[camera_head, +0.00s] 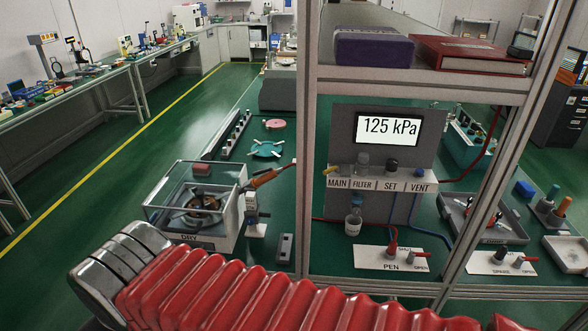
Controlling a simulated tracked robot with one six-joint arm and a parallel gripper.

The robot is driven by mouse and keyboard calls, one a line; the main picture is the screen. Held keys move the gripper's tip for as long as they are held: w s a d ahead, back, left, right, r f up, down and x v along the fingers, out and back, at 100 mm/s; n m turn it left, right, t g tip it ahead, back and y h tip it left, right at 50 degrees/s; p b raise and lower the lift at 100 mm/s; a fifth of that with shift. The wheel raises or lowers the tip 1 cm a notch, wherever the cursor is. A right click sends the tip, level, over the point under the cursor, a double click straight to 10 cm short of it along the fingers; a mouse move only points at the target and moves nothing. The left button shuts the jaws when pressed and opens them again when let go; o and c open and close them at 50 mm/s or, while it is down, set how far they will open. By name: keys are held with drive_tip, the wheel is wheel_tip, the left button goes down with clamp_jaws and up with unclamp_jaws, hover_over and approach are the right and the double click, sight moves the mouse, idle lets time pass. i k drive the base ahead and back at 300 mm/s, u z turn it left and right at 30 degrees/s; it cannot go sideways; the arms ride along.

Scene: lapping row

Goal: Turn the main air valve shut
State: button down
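The main air valve (331,170) is at the left end of a grey panel, above a label reading MAIN. Its small yellow lever points out to the left, tilted slightly. The labels FILTER, SET and VENT follow to its right on the same strip (383,185). A display (387,129) above reads 125 kPa. My red bellows-covered arm crosses the bottom of the view, well below and in front of the panel, with a grey joint housing at its left. My gripper is not in view, so its opening and distance from the valve are hidden.
A grey frame post (305,150) rises just left of the valve. A shelf with a purple case (374,48) and a red book (470,54) is above. A glass-lidded box marked DRY (194,205) stands left. PEN (377,256) and SPARE (500,261) valve plates sit below.

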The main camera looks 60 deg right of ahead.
sight(337, 168)
drive_tip(key=u, duration=1.05)
drive_tip(key=k, duration=1)
drive_tip(key=z, duration=0.75)
drive_tip(key=i, duration=1)
drive_tip(key=z, duration=0.1)
